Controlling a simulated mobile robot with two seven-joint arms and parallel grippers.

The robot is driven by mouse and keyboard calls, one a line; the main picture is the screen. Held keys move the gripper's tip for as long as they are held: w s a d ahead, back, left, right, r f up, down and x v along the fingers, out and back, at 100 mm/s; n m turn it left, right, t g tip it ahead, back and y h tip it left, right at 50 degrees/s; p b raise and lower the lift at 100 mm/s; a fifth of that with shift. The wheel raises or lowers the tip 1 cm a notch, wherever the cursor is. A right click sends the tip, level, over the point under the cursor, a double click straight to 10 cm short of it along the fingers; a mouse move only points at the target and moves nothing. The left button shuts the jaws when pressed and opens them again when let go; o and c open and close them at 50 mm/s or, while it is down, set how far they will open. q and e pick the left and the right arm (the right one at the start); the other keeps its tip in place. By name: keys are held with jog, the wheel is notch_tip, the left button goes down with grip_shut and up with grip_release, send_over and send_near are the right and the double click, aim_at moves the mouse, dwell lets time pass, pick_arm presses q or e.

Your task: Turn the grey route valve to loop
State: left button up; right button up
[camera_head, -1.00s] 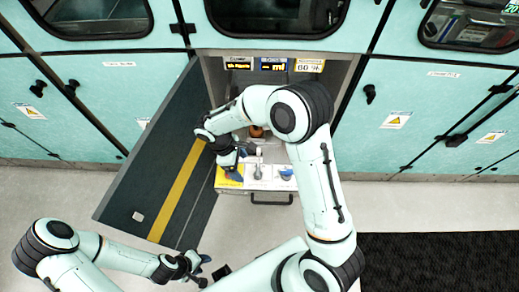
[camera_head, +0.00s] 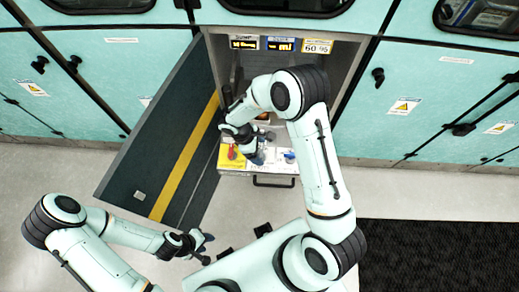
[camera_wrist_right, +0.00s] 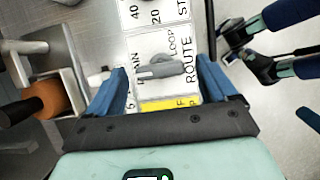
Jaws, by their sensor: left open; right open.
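The grey route valve (camera_wrist_right: 160,70) has a bar-shaped handle lying across the picture in the right wrist view, beside the printed words ROUTE and LOOP on a white label plate (camera_wrist_right: 150,45). My right gripper (camera_wrist_right: 166,86) is open, its two blue fingers to either side of the handle in that view; whether they touch it I cannot tell. In the head view my right gripper (camera_head: 257,156) hangs over the panel and partly hides the valve. My left gripper (camera_head: 205,247) is open and empty, low and left of the open cabinet.
A red knob (camera_head: 232,152) stands on the yellow label to the left, and a blue handle (camera_head: 290,156) to the right. An orange-brown cylinder (camera_wrist_right: 38,104) shows in the wrist view.

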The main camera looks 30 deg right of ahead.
jog(key=shift+d+f, duration=0.1)
jog(key=shift+f, duration=0.2)
jog(key=c, duration=1.1)
jog(key=shift+o, duration=0.2)
